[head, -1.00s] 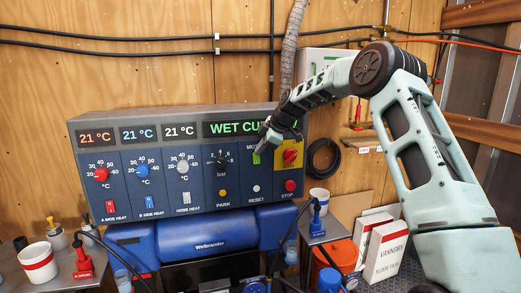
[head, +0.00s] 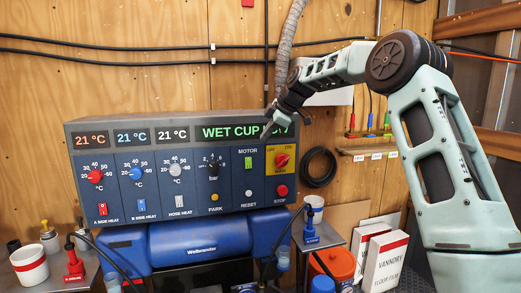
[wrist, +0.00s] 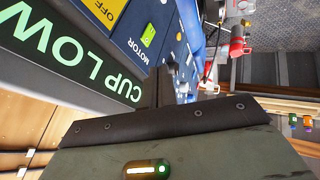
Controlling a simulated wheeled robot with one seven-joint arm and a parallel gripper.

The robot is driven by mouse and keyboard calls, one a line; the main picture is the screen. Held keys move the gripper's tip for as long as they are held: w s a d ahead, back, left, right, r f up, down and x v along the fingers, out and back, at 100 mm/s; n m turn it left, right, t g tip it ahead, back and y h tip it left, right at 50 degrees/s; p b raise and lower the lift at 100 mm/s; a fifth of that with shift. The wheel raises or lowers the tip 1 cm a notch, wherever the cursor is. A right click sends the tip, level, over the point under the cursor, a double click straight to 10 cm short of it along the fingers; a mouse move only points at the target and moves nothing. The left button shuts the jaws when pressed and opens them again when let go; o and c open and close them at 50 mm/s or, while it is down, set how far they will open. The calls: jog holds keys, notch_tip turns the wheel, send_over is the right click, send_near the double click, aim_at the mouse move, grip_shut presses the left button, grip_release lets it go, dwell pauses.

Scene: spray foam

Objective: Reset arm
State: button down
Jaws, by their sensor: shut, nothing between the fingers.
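My gripper (head: 268,130) is shut and empty. It hangs at the end of my raised arm, in front of the upper right part of the control panel (head: 100,213). Its fingers overlap the right end of the green WET CUP display (head: 230,132) and hide some of its letters. The lit green motor switch (head: 249,163) is just below and left of the fingertips. In the wrist view the shut fingers (wrist: 165,72) point toward the panel, near the motor switch (wrist: 148,35). I cannot tell whether the fingers touch the panel.
A red knob (head: 282,160) on a yellow plate is right of the motor switch. A blue Weibrander unit (head: 200,240) sits below the panel. Cups, bottles and white boxes (head: 385,262) stand low at the sides. A hose (head: 289,40) hangs behind my arm.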

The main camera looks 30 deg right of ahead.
jog(key=shift+v, duration=0.85)
jog(key=shift+w, duration=0.15)
